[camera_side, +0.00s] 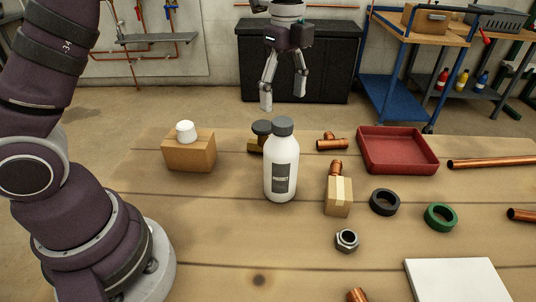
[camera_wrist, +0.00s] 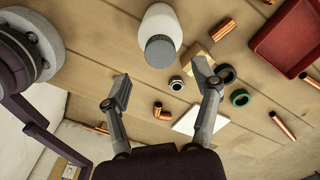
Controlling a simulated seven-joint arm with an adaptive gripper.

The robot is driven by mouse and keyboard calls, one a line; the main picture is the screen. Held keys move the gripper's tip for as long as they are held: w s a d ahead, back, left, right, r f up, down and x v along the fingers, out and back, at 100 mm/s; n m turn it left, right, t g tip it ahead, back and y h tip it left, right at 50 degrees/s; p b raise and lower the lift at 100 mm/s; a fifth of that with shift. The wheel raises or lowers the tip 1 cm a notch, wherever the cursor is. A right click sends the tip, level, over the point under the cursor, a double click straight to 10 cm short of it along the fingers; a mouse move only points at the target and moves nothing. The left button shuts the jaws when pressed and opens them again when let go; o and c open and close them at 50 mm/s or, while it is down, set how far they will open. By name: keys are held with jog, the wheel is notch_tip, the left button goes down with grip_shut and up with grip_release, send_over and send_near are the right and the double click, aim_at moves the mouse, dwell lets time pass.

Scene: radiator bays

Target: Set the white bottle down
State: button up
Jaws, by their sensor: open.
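The white bottle (camera_side: 281,165) has a dark grey cap and a dark label. It stands upright on the wooden table near the middle in the side view. My gripper (camera_side: 283,97) is open and empty, with its fingers pointing down, above and behind the bottle in the side view. In the wrist view, the bottle (camera_wrist: 160,22) shows at the top with its cap toward me, beyond the open fingers (camera_wrist: 162,84). The fingers are apart from it.
Right are a small box (camera_side: 338,198), a black ring (camera_side: 384,202), a green ring (camera_side: 441,217) and a red tray (camera_side: 398,166). The front left table is clear.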

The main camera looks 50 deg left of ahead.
notch_tip(320, 180, up, 9)
jog(key=s+n+t, duration=0.1)
jog(key=s+n, duration=0.1)
jog(key=n, duration=0.2)
jog(key=s+a+f+n+t, duration=0.2)
jog(key=s+f+n, duration=0.2)
jog(key=s+n, duration=0.2)
jog(key=s+a+f+n+t, duration=0.2)
jog(key=s+f+n, duration=0.1)
jog(key=s+n, duration=0.3)
jog(key=shift+s+f+n+t, duration=0.15)
jog(key=shift+f+n+t, duration=0.2)
jog(key=shift+n, duration=0.65)
